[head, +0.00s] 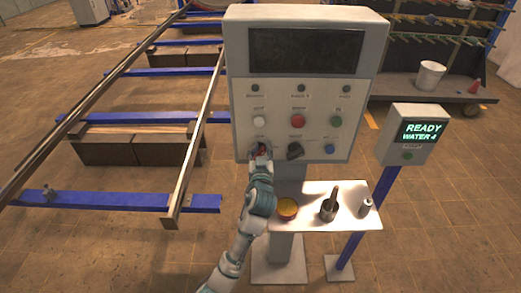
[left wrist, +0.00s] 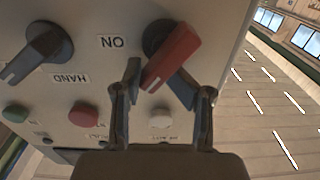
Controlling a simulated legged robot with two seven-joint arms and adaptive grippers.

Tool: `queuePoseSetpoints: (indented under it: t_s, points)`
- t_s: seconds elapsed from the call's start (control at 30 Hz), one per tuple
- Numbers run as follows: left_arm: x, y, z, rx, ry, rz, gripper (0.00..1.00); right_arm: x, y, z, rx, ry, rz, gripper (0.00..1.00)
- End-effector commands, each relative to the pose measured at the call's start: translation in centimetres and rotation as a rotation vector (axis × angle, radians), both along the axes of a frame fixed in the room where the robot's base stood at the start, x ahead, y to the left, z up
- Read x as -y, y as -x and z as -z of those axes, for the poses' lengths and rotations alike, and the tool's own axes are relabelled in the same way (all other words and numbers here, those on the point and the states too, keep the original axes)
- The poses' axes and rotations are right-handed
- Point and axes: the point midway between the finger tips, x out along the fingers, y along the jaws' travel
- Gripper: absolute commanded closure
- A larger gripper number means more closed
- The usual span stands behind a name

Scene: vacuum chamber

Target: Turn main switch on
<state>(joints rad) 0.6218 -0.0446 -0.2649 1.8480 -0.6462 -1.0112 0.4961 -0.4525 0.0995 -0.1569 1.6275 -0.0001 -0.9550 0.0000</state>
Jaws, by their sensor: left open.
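The main switch, a red rotary handle (left wrist: 172,56) on a dark round base, is on the grey control panel (head: 240,90). In the left wrist view, which shows the panel upside down, the handle is slanted beside an ON label (left wrist: 112,42). My left gripper (left wrist: 158,80) is open, with one finger on each side of the handle's end; I cannot tell whether they touch it. In the head view my left gripper (head: 260,158) is at the panel's lower left and mostly hides the red handle. My right gripper is not in view.
A black rotary switch (head: 295,150) sits right of the red one, with several buttons above. A display box (head: 408,140) reading READY stands right. Rails (head: 190,160) lie left.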

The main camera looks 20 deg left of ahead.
Motion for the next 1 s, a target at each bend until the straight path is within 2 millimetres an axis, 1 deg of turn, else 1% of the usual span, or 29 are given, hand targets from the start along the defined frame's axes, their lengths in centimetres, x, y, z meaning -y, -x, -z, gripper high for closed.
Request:
queuePoseSetpoints:
  t_s: [0.03,0.07,0.1,0.23,0.37,0.57,0.93,0.97,1.0]
  points:
    - [0.2,-0.1,0.2,-0.004,0.005,0.010,0.92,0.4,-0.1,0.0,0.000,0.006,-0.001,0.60]
    - [0.1,-0.1,0.3,-0.003,0.006,0.011,0.99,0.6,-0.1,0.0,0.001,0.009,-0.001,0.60]
    - [0.0,-0.1,0.3,-0.004,0.007,0.011,1.00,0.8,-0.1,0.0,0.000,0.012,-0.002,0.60]
    - [-0.5,-0.2,0.5,-0.006,0.011,0.011,1.00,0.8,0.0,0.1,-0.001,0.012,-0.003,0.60]
    - [-0.8,-0.2,0.7,-0.010,0.012,0.007,1.00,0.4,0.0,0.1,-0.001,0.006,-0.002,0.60]
    - [-0.7,-0.2,0.9,-0.015,0.010,0.004,1.00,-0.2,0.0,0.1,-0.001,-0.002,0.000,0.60]
    - [-0.4,-0.2,0.9,-0.021,-0.002,0.006,1.00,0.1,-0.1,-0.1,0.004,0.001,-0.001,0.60]
    - [-0.4,-0.2,0.9,-0.022,-0.008,0.007,1.00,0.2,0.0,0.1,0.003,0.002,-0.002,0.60]
    - [-0.3,-0.2,0.8,-0.024,-0.018,0.007,1.00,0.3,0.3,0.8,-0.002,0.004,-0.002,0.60]
